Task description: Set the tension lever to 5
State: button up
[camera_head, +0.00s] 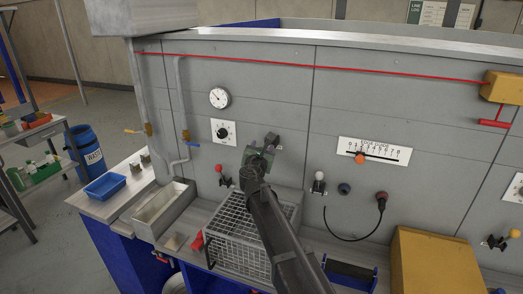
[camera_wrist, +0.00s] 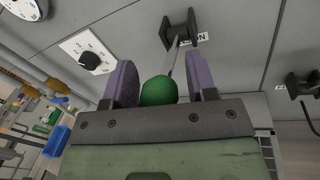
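The lever in the wrist view has a green ball knob (camera_wrist: 158,91) on a thin metal rod running to a black bracket (camera_wrist: 180,30) on the grey panel. A label beside the bracket ends in "ION"; its start is hidden. My gripper (camera_wrist: 160,85) has its two purple-grey fingers on either side of the green knob. The left finger is very close to the knob and a gap shows on the right, so it looks open around it. In the head view my gripper (camera_head: 262,152) is at the panel and hides the knob. No lever setting is readable.
A round gauge (camera_head: 219,97), a rotary knob (camera_head: 223,131), a red-knobbed lever (camera_head: 223,178) and a white-knobbed lever (camera_head: 318,180) are nearby. The edge guide scale (camera_head: 375,150) is to the right. A wire basket (camera_head: 235,245) stands below my arm.

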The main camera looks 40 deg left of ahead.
grip_shut()
notch_tip(320, 180, down, 2)
jog(key=shift+s+f+b, duration=0.1)
jog(key=shift+b, duration=0.95)
jog(key=shift+o, duration=0.9)
grip_release()
jog(key=v, duration=1)
jog(key=shift+s+d, duration=0.2)
jog(key=shift+s, duration=0.15)
jog(key=shift+m, duration=0.3)
